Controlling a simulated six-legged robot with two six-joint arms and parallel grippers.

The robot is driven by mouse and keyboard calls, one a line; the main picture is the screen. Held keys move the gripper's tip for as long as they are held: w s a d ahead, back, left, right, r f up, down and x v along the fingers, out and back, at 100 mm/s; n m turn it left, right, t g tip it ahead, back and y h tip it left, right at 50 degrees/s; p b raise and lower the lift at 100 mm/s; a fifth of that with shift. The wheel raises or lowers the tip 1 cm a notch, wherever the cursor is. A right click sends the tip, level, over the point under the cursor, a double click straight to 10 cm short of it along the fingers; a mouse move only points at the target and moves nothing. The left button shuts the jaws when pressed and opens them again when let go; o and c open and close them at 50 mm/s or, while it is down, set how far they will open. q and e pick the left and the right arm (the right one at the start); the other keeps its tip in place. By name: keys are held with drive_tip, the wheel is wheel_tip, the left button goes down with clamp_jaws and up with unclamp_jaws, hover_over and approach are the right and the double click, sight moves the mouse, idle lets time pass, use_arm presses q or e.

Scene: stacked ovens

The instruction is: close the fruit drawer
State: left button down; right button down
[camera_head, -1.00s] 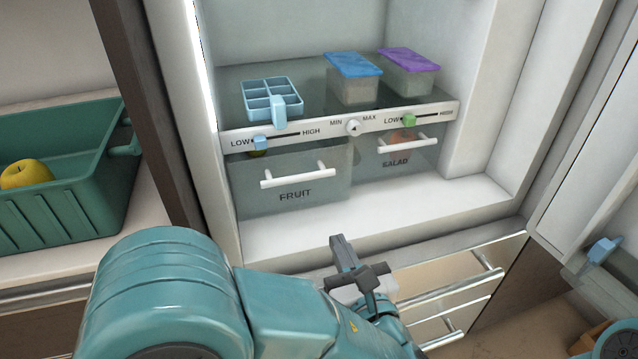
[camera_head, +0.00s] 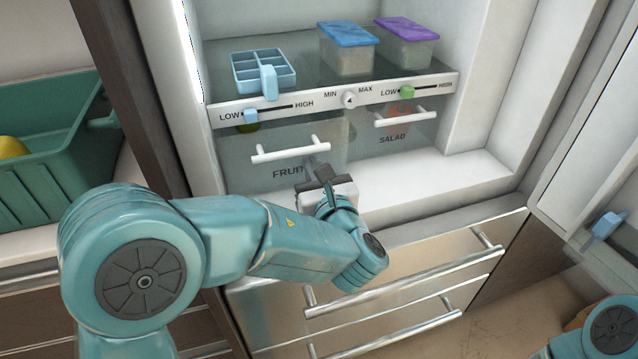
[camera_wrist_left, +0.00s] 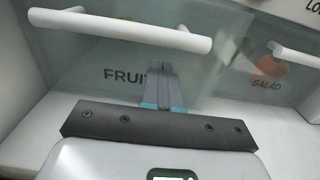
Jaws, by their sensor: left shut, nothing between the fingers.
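The fruit drawer (camera_head: 240,168) is a translucent box with a white bar handle (camera_head: 290,149) and the label FRUIT, on the left under the fridge shelf. Its front stands nearer to me than the salad drawer (camera_head: 420,140) on its right. My left gripper (camera_head: 312,163) is shut and empty, its tips at the front panel just below the right part of the handle. In the left wrist view the shut fingers (camera_wrist_left: 163,72) cover the end of the word FRUIT; I cannot tell whether they touch. My right gripper is not in view.
A blue tray (camera_head: 262,68) and boxes with a blue lid (camera_head: 348,34) and a purple lid (camera_head: 407,27) stand on the shelf above. A slider strip (camera_head: 310,103) runs over the drawers. A green basket (camera_head: 50,150) stands at left. Steel drawers (camera_head: 400,270) lie below.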

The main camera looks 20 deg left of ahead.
use_arm(q)
drive_tip(key=shift+w+a, duration=0.2)
drive_tip(key=shift+w, duration=0.05)
drive_tip(key=x, duration=0.4)
drive_tip(key=shift+w, duration=0.1)
drive_tip(key=shift+w+a, duration=0.2)
drive_tip(key=shift+r, duration=0.3)
